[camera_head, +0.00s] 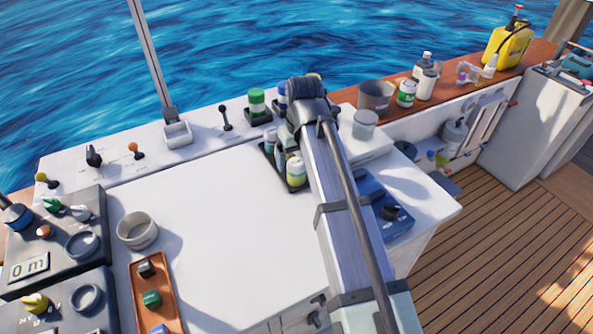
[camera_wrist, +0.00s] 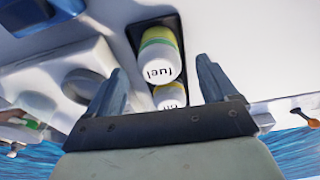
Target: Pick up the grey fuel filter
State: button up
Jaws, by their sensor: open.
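A black tray (camera_wrist: 138,38) in the wrist view holds a pale grey-white canister (camera_wrist: 160,68) marked "fuel", with a yellow and green band. A second similar canister (camera_wrist: 170,97) sits behind it, partly hidden by my gripper. My gripper (camera_wrist: 160,70) is open, one finger on each side of the row, and holds nothing. In the head view the canisters (camera_head: 296,172) stand in the tray (camera_head: 272,160) on the white worktop, partly covered by my arm. My gripper's fingers are hidden there. I cannot tell which canister is the grey filter.
The middle of the white worktop (camera_head: 220,220) is clear.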

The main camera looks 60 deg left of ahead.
aim_at(297, 162)
jog(key=shift+a+f, duration=0.25)
jog(key=shift+f, duration=1.05)
jog(key=shift+a+f, duration=0.25)
jog(key=shift+f, duration=1.05)
jog(key=shift+c, duration=0.2)
jog(key=c, duration=1.2)
